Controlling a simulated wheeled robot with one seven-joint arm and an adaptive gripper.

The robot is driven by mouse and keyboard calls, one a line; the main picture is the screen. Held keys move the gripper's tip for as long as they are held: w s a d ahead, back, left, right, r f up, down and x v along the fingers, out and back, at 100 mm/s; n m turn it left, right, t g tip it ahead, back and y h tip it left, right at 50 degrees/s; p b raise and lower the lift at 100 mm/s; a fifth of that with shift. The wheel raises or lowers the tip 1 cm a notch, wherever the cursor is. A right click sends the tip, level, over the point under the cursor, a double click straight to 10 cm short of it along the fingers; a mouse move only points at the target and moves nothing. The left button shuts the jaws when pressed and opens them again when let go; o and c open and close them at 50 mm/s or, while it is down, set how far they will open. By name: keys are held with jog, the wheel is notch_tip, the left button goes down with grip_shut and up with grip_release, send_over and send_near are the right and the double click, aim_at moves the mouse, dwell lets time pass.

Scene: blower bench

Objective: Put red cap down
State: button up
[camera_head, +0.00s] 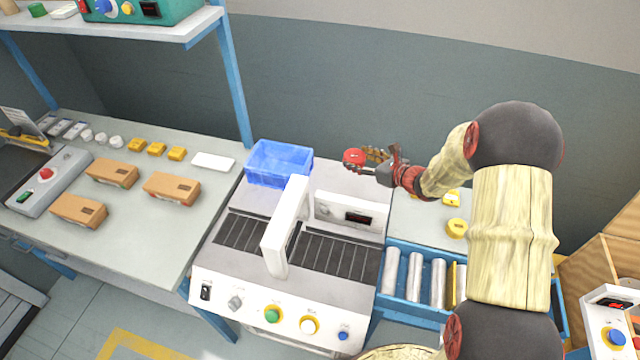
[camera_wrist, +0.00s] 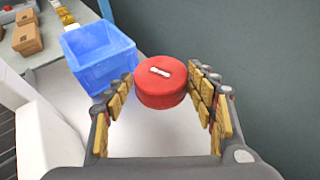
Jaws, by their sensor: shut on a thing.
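The red cap (camera_wrist: 161,82) is round, with a small white mark on its top. It sits between the fingertips of my gripper (camera_wrist: 166,108) in the wrist view. My gripper is shut on it. In the head view the red cap (camera_head: 354,158) shows at the tip of my gripper (camera_head: 372,160), above the back of the white machine and to the right of the blue bin. The cap looks held up off the surface, but the exact height is hard to tell.
The blue bin (camera_head: 279,164) stands at the machine's back left. The white machine (camera_head: 334,282) has an upright frame over its belt. A roller conveyor (camera_head: 415,277) lies right. The left bench (camera_head: 120,231) carries cardboard boxes, yellow blocks and white parts. A wall stands close behind.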

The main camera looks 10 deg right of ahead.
aim_at(356, 187)
notch_tip(356, 187, down, 10)
jog(key=b, duration=0.2)
jog(key=shift+b, duration=0.35)
jog(key=shift+f, duration=0.1)
jog(key=shift+f, duration=0.15)
jog(key=o, duration=1)
jog(key=shift+c, duration=0.2)
